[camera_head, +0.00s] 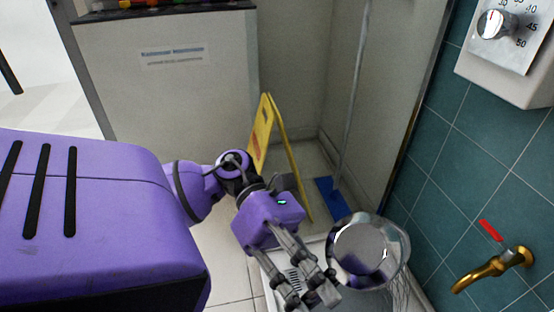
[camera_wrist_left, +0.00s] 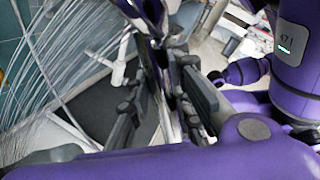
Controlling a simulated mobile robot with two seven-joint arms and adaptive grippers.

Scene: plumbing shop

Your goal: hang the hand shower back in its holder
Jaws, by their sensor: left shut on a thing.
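The chrome hand shower shows its round, mirror-like head (camera_head: 362,250) at the lower middle right of the head view. My left gripper (camera_head: 312,290) is just left of the head, with its fingers near the bottom edge. In the left wrist view the fingers (camera_wrist_left: 165,105) are shut around a narrow, shiny part between them, the hand shower's handle (camera_wrist_left: 158,72). Thin pale streaks like water jets fan out beside it there, and some show below the head in the head view. I cannot make out the holder. My right gripper is not in view.
A teal tiled wall (camera_head: 440,160) is on the right, with a brass tap (camera_head: 490,268) and a white control box with a dial (camera_head: 508,45). A yellow folding sign (camera_head: 262,135) and a blue-ended mop or broom (camera_head: 331,197) stand behind my gripper. A pale cabinet (camera_head: 170,95) is at the back left.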

